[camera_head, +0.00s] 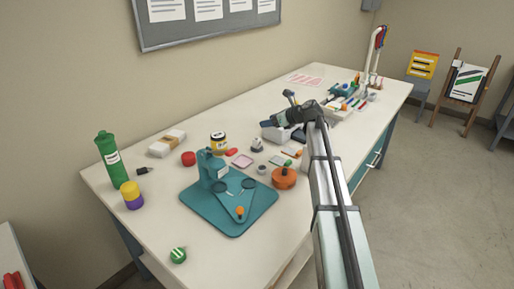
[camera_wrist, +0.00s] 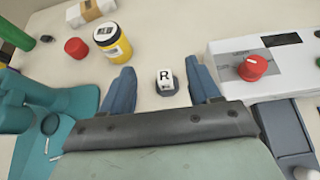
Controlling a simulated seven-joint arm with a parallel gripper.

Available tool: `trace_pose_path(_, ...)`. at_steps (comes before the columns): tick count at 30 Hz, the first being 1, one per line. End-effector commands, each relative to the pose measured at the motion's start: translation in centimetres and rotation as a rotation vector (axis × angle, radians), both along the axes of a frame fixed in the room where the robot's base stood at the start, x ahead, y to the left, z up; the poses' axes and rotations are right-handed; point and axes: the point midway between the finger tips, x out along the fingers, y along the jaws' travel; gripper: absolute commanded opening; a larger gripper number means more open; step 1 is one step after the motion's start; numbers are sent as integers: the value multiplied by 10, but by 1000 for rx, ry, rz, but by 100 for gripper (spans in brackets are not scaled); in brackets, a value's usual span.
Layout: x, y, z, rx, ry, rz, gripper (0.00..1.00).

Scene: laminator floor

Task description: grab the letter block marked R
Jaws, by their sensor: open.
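The letter block marked R (camera_wrist: 165,76) is a small white cube with a black R on its face. It sits on a dark round base on the white table. In the head view it appears as a small white piece on a dark base (camera_head: 257,143), too small to read. My gripper (camera_wrist: 162,70) is open and empty, its two blue fingers apart. In the wrist view the block shows between the fingers, closer to the right one; whether they are level with it in height I cannot tell. In the head view my gripper (camera_head: 281,127) is behind and right of the block.
A white machine with a red knob (camera_wrist: 252,67) stands close right of the right finger. A yellow jar (camera_wrist: 113,42) and a red cylinder (camera_wrist: 76,47) stand left of the block. A teal press (camera_head: 211,168) stands on the table's near part. Bare table (camera_wrist: 165,30) lies behind the block.

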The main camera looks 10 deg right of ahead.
Motion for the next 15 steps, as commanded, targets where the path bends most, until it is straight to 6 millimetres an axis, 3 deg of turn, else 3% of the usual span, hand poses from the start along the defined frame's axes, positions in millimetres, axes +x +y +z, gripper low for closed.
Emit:
trace_pose_path(6,-1,0,-59,0,3,0,62)
trace_pose_path(9,0,0,-75,2,2,0,62)
trace_pose_path(15,5,5,-88,0,0,1,62)
